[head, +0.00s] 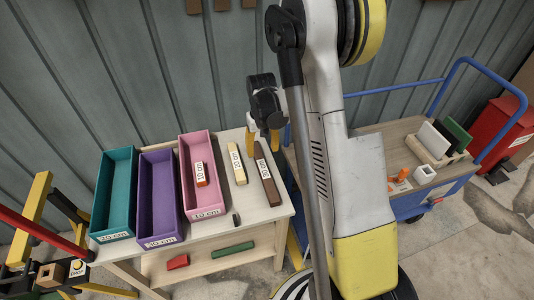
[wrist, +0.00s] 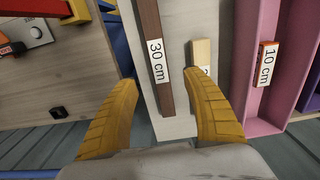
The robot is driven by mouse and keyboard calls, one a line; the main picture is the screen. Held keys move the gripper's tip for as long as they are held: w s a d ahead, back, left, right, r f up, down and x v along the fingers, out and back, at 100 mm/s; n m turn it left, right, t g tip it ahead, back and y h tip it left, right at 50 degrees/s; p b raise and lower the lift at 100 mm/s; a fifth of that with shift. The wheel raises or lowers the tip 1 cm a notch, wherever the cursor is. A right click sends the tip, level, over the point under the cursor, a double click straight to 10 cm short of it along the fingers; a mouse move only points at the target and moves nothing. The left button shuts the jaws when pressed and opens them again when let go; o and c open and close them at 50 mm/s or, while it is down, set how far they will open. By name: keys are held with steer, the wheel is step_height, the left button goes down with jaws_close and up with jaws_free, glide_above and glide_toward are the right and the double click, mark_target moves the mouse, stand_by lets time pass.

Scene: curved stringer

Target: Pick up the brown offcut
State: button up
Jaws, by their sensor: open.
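The brown offcut (head: 269,189) is a long dark bar with a white label, lying on the right part of the pale table. In the wrist view the brown offcut (wrist: 149,30) runs lengthwise and its label reads 30 cm. My gripper (head: 263,142) has yellow fingers and is above the far end of the bar. In the wrist view my gripper (wrist: 163,85) is open and empty, and the bar's near end lies between its fingertips in the picture. The height gap cannot be judged exactly.
A cream offcut (head: 237,166) lies left of the brown one; my right finger partly covers it in the wrist view. Pink (head: 207,211), purple (head: 160,205) and teal (head: 116,200) bins stand further left. An orange piece (head: 201,174) lies in the pink bin. A blue trolley (head: 398,148) stands right.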

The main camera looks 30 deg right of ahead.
mark_target(263, 169)
step_height(263, 169, down, 11)
steer(key=b, duration=0.4)
steer(key=shift+d+f, duration=0.1)
steer(key=shift+f, duration=0.05)
jaws_close()
